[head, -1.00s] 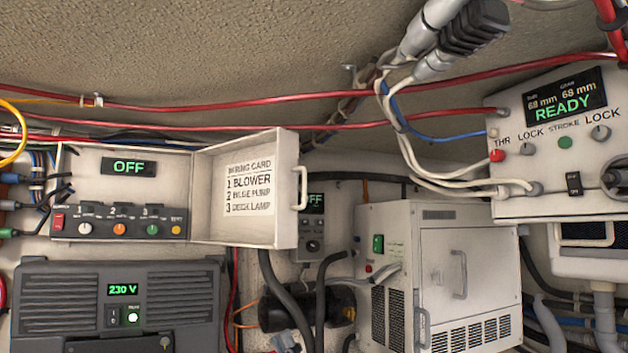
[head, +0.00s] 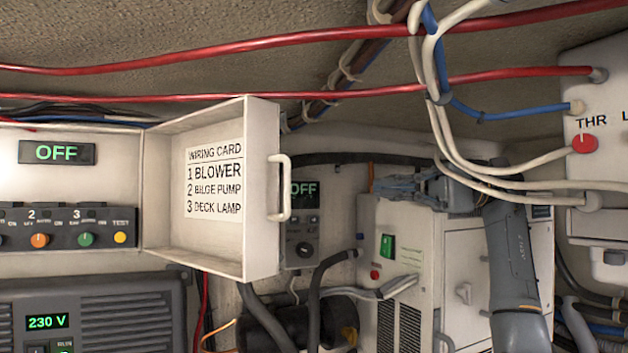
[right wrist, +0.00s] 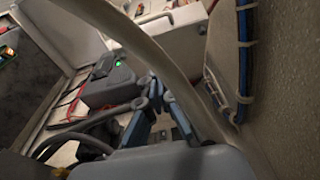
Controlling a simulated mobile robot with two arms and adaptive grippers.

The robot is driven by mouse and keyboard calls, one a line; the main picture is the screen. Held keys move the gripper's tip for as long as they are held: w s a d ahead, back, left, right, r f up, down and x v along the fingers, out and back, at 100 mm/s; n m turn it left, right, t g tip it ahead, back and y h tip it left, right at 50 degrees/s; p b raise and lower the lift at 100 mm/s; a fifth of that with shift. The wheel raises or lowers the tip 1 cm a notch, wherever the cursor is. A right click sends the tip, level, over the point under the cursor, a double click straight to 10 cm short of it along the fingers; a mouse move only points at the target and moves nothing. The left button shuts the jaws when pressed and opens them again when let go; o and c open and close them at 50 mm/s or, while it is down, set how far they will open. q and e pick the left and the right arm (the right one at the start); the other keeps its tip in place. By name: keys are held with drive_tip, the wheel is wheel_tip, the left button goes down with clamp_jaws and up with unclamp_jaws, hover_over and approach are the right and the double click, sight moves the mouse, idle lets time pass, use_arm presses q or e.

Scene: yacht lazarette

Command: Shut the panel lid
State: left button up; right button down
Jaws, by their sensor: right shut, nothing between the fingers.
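The panel lid (head: 212,190) stands open in the head view, swung out to the right of the panel (head: 60,185). Its inner face carries a wiring card, and a white handle (head: 282,188) sits on its free edge. The panel's display reads OFF, above a row of knobs. My right gripper (head: 379,186) is shut and empty, to the right of the handle and apart from it, with its fingers pointing left. In the right wrist view its fingers (right wrist: 153,92) are together. I cannot make out the lid for certain there. My left gripper is not in view.
Red cables (head: 300,98) run across above the lid. White and blue cables (head: 440,110) hang close above my right gripper. A white vented unit (head: 460,262) stands below and behind it. A grey 230 V box (head: 110,310) is under the panel. Open space lies between handle and gripper.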

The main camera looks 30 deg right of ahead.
drive_tip(key=a+p, duration=0.3)
drive_tip(key=a, duration=1)
drive_tip(key=shift+s+a+r, duration=0.15)
drive_tip(key=shift+s, duration=0.05)
